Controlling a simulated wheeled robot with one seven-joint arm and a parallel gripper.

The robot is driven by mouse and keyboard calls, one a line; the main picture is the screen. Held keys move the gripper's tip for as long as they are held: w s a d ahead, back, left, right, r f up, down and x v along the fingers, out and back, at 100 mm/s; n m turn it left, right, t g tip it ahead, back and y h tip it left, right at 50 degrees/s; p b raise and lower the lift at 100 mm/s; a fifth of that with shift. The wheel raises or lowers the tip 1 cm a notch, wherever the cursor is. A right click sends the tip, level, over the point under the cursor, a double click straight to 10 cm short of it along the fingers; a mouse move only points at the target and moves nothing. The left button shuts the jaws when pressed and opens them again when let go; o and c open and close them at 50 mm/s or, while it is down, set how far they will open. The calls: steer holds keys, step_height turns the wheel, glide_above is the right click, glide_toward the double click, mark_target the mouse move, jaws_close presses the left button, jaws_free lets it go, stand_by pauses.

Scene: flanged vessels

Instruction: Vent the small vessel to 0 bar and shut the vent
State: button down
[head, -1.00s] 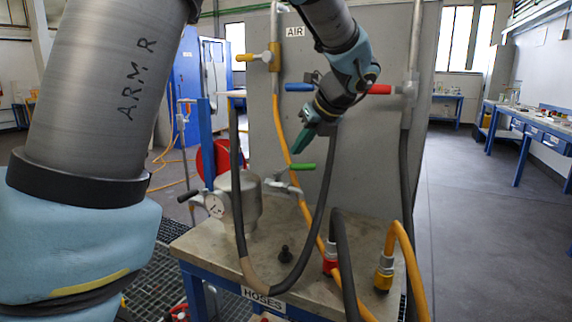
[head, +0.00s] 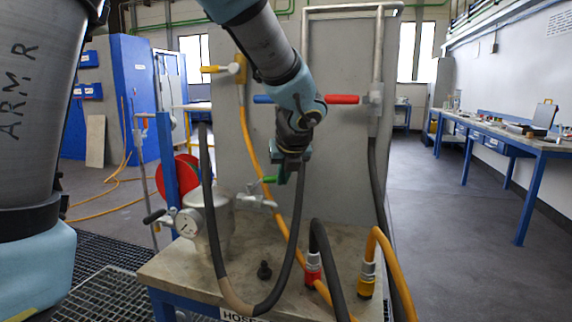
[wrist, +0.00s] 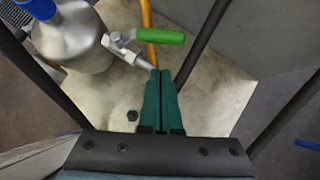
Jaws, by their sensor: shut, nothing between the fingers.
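The small vessel (head: 218,235) is a grey metal pot on the bench; it also shows in the wrist view (wrist: 72,42). Its dial gauge (head: 187,223) faces the head camera, but the reading is too small to tell. A side valve with a green lever (wrist: 160,36) sticks out from the vessel; in the head view the green lever (head: 268,180) is partly hidden by my gripper. My gripper (wrist: 160,75) is shut and empty, its green fingers pointing toward the valve outlet, below the lever in the wrist view. I cannot tell if they touch the valve.
A dark hose (head: 212,200) loops in front of the vessel. A red-collared dark hose (head: 313,268) and a yellow hose (head: 372,245) stand at the bench's right. A grey panel (head: 340,150) with blue and red handles stands behind.

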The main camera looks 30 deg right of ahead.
steer(key=shift+w+d+f+p, duration=0.15)
steer(key=shift+w+p, duration=0.05)
steer(key=shift+w, duration=0.45)
steer(key=shift+w+d+f+p, duration=0.1)
steer(key=shift+w+d+p, duration=0.05)
steer(key=shift+w, duration=0.55)
steer(key=shift+w+d+f+p, duration=0.15)
steer(key=shift+w+p, duration=0.05)
steer(key=shift+w, duration=0.45)
